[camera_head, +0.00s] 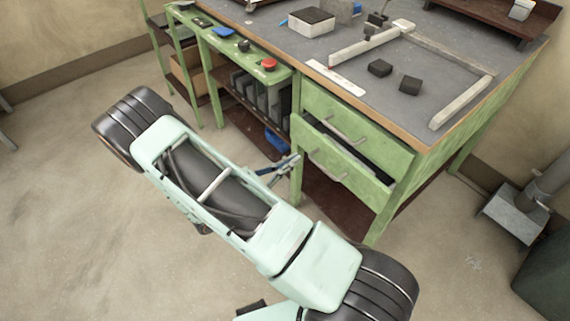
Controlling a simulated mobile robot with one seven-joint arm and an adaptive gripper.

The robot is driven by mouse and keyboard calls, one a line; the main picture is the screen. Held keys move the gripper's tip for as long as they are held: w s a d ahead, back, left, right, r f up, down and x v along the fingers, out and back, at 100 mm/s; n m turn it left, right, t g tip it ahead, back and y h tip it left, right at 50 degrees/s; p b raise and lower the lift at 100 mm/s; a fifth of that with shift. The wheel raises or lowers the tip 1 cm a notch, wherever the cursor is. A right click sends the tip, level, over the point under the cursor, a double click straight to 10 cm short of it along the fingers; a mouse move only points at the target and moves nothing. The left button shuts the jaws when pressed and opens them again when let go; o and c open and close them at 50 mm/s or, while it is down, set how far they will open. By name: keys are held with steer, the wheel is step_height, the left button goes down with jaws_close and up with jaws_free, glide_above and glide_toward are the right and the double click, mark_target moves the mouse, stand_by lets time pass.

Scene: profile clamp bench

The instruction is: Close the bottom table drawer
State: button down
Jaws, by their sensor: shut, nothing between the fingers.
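The green workbench has two stacked drawers under its right part. The top drawer (346,112) looks flush with the frame. The bottom drawer (365,187) stands partly pulled out; a dark opening shows above its front. A grey bar handle (328,168) sits on its front. My gripper (292,161) is at the left end of the bottom drawer front, by the green table leg. It is shut and empty. It looks close to the drawer's left edge, but I cannot tell whether they touch.
The grey bench top (349,82) carries a metal frame and black blocks (380,68). Left of the drawers, an open shelf holds upright dark plates (262,97) and a blue item (276,141). The floor (60,200) before the bench is clear apart from my arm.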

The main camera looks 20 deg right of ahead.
mark_target(322, 141)
steer(key=b+x, duration=0.1)
steer(key=x, duration=0.8)
steer(key=shift+w+f, duration=0.1)
